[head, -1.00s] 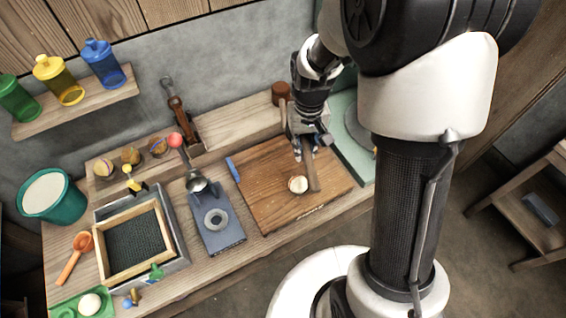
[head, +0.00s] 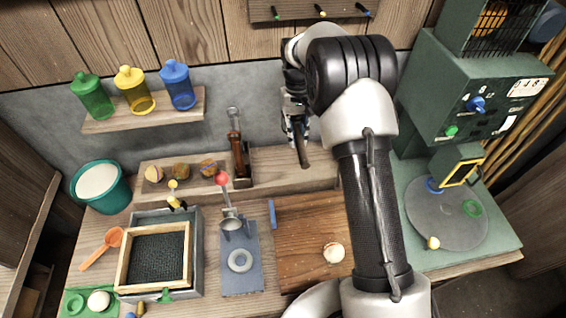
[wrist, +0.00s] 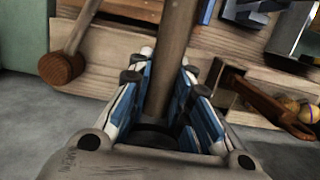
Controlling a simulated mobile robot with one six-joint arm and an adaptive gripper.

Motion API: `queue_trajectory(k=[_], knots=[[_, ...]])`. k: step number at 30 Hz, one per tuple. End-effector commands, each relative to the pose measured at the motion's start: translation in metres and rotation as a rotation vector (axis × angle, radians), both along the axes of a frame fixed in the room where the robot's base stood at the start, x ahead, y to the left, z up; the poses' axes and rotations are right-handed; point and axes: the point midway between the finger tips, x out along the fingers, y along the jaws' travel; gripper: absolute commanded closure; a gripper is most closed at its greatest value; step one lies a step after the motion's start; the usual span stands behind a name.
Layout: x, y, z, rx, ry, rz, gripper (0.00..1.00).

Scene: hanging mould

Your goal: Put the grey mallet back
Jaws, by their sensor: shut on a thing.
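My gripper (head: 296,128) is raised in front of the back wall, above the wooden ledge, partly covered by my arm. It is shut on a long grey-brown handle (head: 304,152), which I take for the grey mallet's; the lower end points down. In the wrist view the handle (wrist: 174,45) runs between the blue-padded fingers (wrist: 170,80) and out of the top edge. Its head cannot be made out. A second mallet with a brown round head (wrist: 62,68) shows left of the fingers in the wrist view, apart from them.
A wooden rail with coloured pegs (head: 320,12) is on the wall above. A brown-handled tool (head: 238,155) stands at the ledge (head: 265,165), left of my gripper. The board (head: 300,270) holds a pale round piece (head: 333,252). A green machine (head: 460,100) stands right.

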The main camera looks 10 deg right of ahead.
Motion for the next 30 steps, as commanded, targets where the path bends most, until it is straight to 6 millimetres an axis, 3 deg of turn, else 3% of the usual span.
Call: queue_trajectory(k=[15, 19, 26, 30], knots=[[0.0, 0.0, -0.127, 0.0, 0.003, 0.0, 1.0], [0.0, 0.0, -0.147, 0.0, 0.002, 0.0, 1.0], [0.0, 0.0, -0.162, 0.0, 0.001, 0.0, 1.0], [0.0, 0.0, -0.183, 0.0, 0.002, 0.0, 1.0]])
